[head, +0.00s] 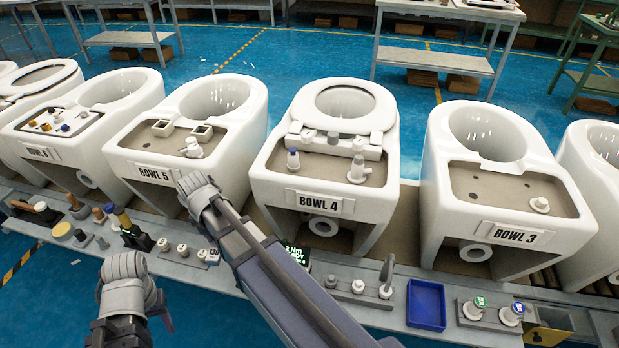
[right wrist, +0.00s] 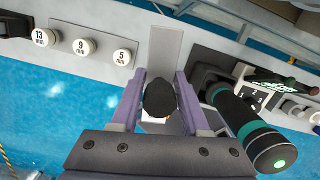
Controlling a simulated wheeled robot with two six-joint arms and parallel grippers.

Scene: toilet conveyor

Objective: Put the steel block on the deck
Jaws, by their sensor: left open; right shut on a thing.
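My right gripper (right wrist: 162,75) has its purple fingers shut on a plain grey piece, which looks like the steel block (right wrist: 166,45). It reaches out past the fingertips in the right wrist view. In the head view my right gripper (head: 194,186) is in front of Bowl 5, and the block cannot be made out there. Bowl 5 has a brown deck (head: 140,138) with two square holders and a white fitting on it. My left gripper (head: 122,268) is open at the lower left, in front of the bench.
The grey bench (head: 340,280) runs along the front of the bowls. A blue tray (head: 426,304) stands farther right.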

